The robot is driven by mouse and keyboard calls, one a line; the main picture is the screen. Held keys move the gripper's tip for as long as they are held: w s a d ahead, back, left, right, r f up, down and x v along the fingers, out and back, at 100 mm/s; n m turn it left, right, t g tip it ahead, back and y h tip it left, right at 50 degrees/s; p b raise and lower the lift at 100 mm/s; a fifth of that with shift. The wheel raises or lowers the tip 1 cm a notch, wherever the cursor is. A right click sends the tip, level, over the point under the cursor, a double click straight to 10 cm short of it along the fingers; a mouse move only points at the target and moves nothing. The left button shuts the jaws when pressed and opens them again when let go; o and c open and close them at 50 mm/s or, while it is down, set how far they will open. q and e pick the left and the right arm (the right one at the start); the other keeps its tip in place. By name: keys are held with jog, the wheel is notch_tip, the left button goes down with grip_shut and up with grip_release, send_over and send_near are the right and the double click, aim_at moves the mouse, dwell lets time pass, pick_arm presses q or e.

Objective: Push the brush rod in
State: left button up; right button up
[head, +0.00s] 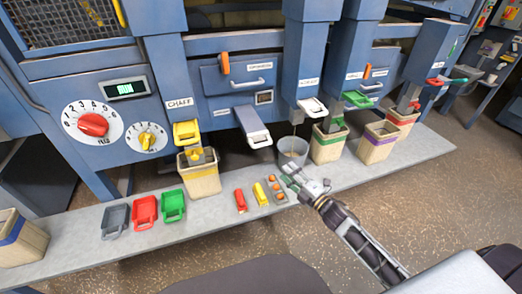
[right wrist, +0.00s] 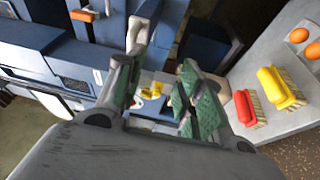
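I cannot tell for sure which part is the brush rod. An orange handle (head: 224,63) stands out from the blue machine front, beside a labelled drawer; an orange piece also shows at the top of the right wrist view (right wrist: 83,15). A second, smaller orange handle (head: 367,71) is farther right. My right gripper (head: 288,174) is above the bench shelf, in front of the grey bucket and well below the first orange handle. Its green-padded fingers stand apart with nothing between them in the right wrist view (right wrist: 160,80). My left gripper is in neither view.
A white-handled spout (head: 253,127) juts out left of the grey bucket (head: 293,150). Wooden bins (head: 203,182) stand along the grey shelf (head: 105,240). Scoops (head: 145,211), red and yellow brushes (head: 240,200) and orange balls (head: 277,190) lie on it.

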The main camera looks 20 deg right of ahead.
aim_at(261, 145)
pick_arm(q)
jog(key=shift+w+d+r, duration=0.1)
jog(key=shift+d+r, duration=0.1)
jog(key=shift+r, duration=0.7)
pick_arm(e)
jog(key=r, duration=0.1)
jog(key=a+r+n+y, duration=0.1)
jog(key=a+r+n, duration=0.1)
jog(key=r, duration=0.1)
jog(key=shift+s+r+y, duration=0.1)
jog(key=shift+s+y, duration=0.2)
jog(key=shift+w, duration=0.1)
jog(key=shift+b+x, duration=0.9)
jog(key=shift+x, duration=5.8)
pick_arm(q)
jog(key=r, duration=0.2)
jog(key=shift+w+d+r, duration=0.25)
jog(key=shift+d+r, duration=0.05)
pick_arm(e)
jog(key=shift+w+r, duration=0.1)
grip_shut()
